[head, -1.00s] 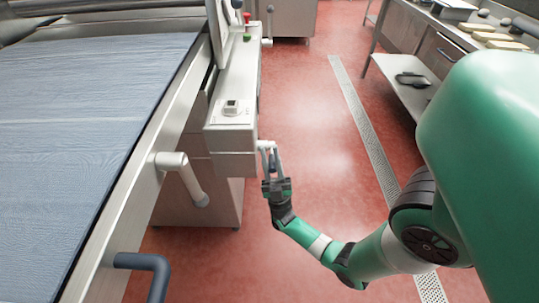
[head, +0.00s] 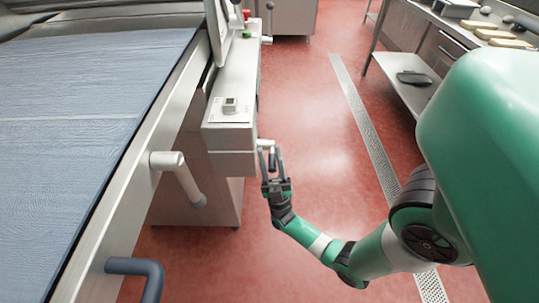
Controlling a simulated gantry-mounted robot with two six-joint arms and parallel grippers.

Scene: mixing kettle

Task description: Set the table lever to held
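A small lever (head: 265,144) with a pale stub sticks out from the right side of the white control box (head: 232,138); its darker grip hangs down. My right gripper (head: 272,156) is at this lever, with one finger on each side of the grip. Whether the fingers press on it is too small to tell. Another pale lever with a grey tip (head: 180,177) sits on the side rail of the blue-topped table (head: 75,120), pointing down to the right. The frame does not show which lever is the table lever. My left gripper is out of view.
A dark bent handle (head: 140,267) projects from the table rail at bottom left. A red button (head: 247,16) and another lever (head: 268,22) are farther back. A steel bench (head: 410,85) stands at right. The red floor between is clear.

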